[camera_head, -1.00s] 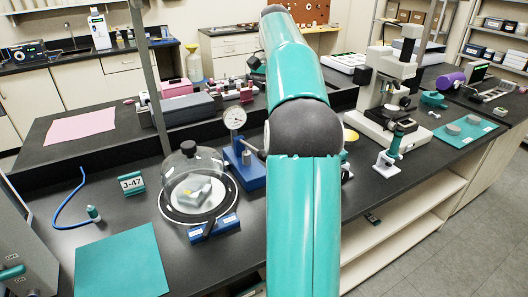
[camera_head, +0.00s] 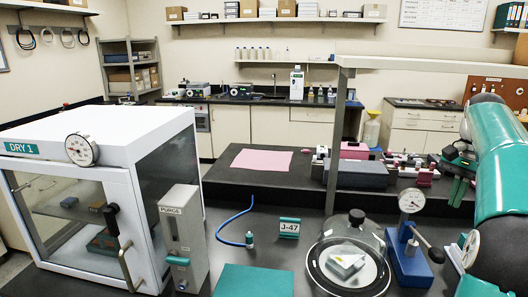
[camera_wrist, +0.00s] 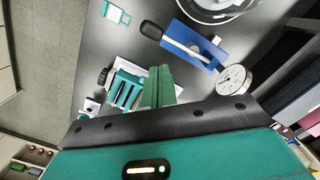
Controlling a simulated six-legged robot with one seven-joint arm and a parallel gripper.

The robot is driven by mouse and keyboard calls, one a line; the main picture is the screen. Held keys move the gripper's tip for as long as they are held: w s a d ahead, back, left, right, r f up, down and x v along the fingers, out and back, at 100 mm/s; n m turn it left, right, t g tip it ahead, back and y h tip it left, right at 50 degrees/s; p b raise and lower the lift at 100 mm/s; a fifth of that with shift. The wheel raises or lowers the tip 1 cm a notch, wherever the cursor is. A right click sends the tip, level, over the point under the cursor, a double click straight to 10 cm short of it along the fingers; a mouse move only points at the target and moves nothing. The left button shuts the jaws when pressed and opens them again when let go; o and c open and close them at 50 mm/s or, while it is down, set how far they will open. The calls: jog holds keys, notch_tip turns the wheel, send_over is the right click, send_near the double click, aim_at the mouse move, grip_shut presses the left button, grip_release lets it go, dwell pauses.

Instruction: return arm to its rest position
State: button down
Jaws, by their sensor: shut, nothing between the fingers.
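My arm (camera_head: 500,150) stands along the right edge of the head view, bent at a dark joint near the bottom. My gripper (camera_wrist: 158,88) shows in the wrist view as green fingers closed together with nothing between them. It also shows at the right of the head view (camera_head: 458,188), above the bench. In the wrist view the fingers are beside a teal holder with slots (camera_wrist: 125,92) and apart from the blue dial-gauge stand (camera_wrist: 193,47). Whether the fingertips clear the holder is hard to tell.
The dial gauge (camera_head: 411,200) on its blue stand is left of my arm. A glass bell jar (camera_head: 348,245) stands beside it. A white dry cabinet (camera_head: 120,130) and purge meter (camera_head: 180,232) fill the left. A shelf post (camera_head: 336,140) rises behind the bench.

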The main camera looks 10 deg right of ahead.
jog(key=s+a+r+n+t+h, duration=0.15)
jog(key=a+n, duration=0.45)
jog(key=a, duration=1.6)
jog(key=s+a+f+n+t, duration=0.4)
jog(key=s+a+f+n, duration=0.3)
jog(key=s+a+f, duration=0.5)
jog(key=s+a, duration=0.3)
jog(key=a, duration=0.1)
jog(key=shift+a+f+y, duration=0.15)
jog(key=shift+f+y, duration=0.2)
jog(key=shift+f, duration=0.05)
jog(key=shift+s, duration=0.1)
